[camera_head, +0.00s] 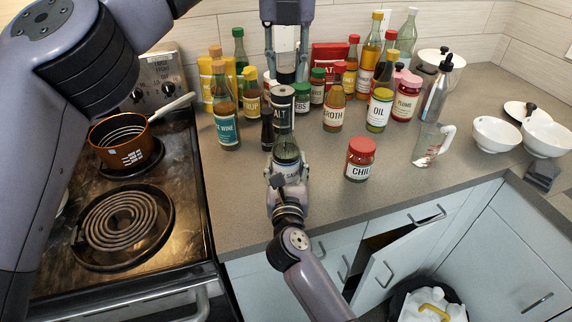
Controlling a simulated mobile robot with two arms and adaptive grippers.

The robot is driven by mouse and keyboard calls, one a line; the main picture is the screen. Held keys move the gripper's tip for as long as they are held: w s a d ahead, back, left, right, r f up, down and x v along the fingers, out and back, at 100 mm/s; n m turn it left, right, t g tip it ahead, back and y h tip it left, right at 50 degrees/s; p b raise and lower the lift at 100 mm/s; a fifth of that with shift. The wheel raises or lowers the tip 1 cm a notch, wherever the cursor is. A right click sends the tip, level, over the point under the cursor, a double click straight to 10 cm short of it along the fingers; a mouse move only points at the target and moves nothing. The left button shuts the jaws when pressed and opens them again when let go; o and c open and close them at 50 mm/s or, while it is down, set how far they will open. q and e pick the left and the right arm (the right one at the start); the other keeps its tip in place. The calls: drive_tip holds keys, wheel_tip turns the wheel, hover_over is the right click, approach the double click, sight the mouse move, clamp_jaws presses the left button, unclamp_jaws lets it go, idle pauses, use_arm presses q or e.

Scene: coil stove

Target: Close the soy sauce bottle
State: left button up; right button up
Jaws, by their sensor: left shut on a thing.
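The soy sauce bottle (287,151) stands upright on the counter, dark, with a partly hidden label. My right gripper (287,172) comes from the front, with one finger on each side of the bottle's lower body, closed on it. My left gripper (287,77) points straight down above and behind the bottle, its fingers apart around a small dark thing that seems to be the bottle's cap; I cannot make it out clearly. The bottle's mouth is hard to tell against the dark salt container (281,108) behind it.
A teal-labelled bottle (227,133) and several other bottles stand behind and beside. A red-lidded chili jar (360,160), a glass measuring cup (430,147) and white bowls (496,134) are to the right. The stove with a copper pan (120,150) is left. The front counter is clear.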

sight(286, 109)
drive_tip(key=c, duration=1.1)
use_arm(q)
drive_tip(key=shift+f, duration=2.5)
use_arm(e)
drive_tip(key=shift+c, duration=0.2)
use_arm(q)
drive_tip(key=shift+f, duration=0.1)
drive_tip(key=shift+f, duration=0.8)
drive_tip(key=shift+f, duration=0.55)
use_arm(e)
clamp_jaws()
